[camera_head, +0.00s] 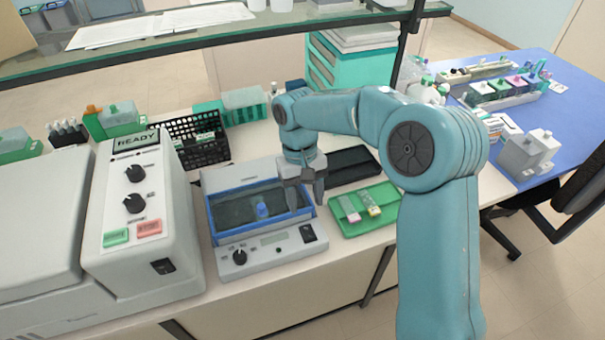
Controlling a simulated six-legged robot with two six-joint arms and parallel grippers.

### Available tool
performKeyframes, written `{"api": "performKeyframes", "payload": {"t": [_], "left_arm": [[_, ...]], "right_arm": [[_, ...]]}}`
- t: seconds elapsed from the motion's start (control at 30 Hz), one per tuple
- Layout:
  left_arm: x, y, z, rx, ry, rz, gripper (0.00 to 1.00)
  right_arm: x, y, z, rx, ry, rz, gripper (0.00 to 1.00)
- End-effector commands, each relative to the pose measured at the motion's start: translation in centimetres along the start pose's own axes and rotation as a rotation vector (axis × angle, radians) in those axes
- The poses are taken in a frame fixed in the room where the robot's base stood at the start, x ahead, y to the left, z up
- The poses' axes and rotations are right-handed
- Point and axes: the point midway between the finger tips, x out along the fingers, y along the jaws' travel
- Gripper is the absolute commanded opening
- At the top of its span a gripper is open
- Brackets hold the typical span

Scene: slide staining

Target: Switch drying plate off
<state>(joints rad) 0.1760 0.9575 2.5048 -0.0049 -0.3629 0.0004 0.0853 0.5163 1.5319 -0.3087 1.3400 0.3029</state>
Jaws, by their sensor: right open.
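The drying plate (280,256) is a light grey box with a blue-framed dark top, in the middle of the head view. A dark rocker switch (308,233) sits at the right end of its front panel. I cannot tell the switch's position. A black knob (240,257) and a small display (272,238) are also on the panel. A small blue object (262,210) is on the dark top. My right gripper (305,202) points down, open and empty, above the plate's right edge, behind the switch. My left gripper is out of view.
A white machine (150,230) with a READY display stands close on the left. A green tray (345,225) with slides and a black tray (350,166) lie to the right. A glass shelf (210,42) crosses overhead. Black racks (200,140) stand behind.

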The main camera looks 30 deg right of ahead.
Motion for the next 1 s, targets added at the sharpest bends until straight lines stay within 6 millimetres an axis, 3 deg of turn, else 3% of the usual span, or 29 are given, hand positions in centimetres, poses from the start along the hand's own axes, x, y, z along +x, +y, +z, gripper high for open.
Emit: {"api": "performKeyframes", "payload": {"t": [0.1, 0.33, 0.5, 1.0], "left_arm": [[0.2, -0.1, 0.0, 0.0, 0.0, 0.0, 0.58], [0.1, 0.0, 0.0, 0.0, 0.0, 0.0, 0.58], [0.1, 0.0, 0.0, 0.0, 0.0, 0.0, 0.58], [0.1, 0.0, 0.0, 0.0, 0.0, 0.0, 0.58]], "right_arm": [[-3.1, -0.1, -0.1, 0.001, 0.005, -0.002, 0.53], [-6.9, 0.0, -0.1, 0.0, 0.002, 0.0, 0.53], [-7.8, 0.0, 0.0, 0.0, -0.001, 0.0, 0.53], [-7.8, 0.0, -0.1, 0.001, -0.001, 0.0, 0.53]]}}
